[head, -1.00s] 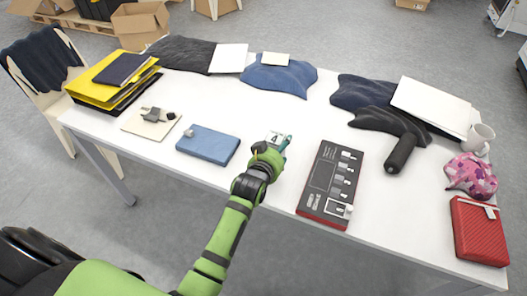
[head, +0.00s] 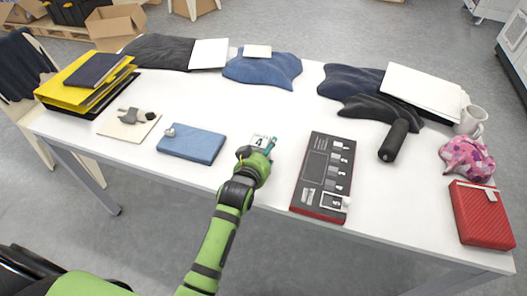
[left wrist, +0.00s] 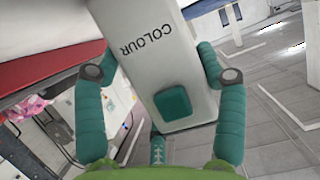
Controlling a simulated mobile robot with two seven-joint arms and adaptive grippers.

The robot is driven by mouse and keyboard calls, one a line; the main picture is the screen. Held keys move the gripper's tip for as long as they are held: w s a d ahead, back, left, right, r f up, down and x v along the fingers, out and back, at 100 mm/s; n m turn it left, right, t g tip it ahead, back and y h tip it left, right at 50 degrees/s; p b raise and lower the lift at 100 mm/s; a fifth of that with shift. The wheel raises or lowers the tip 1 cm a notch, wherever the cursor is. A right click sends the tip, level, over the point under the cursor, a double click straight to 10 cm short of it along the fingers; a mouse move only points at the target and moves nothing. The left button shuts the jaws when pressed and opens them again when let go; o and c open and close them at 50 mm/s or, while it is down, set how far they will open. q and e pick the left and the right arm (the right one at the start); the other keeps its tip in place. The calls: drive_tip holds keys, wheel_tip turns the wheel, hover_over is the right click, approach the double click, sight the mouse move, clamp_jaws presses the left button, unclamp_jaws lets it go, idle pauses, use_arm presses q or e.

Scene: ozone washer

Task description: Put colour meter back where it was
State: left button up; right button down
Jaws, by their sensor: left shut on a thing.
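My left gripper (head: 262,155) is over the front middle of the white table (head: 232,190), left of the dark board. It is shut on the colour meter (left wrist: 165,60), a pale grey body with the word COLOUR and a teal square button. In the left wrist view, teal fingers (left wrist: 158,95) lie along both sides of the meter. In the head view the hand hides much of it. A small white face marked 4 (head: 260,141) shows just beyond the fingers; I cannot tell whether it belongs to the meter. My right gripper is not in view.
The dark board with red edges (head: 316,168) lies right of the gripper. A blue book (head: 195,147) lies left. Dark garments (head: 352,83), a black-handled tool (head: 394,142), a mug (head: 471,120), a pink patterned cap (head: 466,160) and a red case (head: 482,215) stand farther right.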

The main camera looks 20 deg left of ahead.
use_arm(q)
drive_tip(key=o, duration=1.6)
drive_tip(key=shift+a+f, duration=0.1)
drive_tip(key=shift+f, duration=0.05)
drive_tip(key=shift+r, duration=0.25)
drive_tip(key=v, duration=1.2)
drive_tip(key=shift+f, duration=0.1)
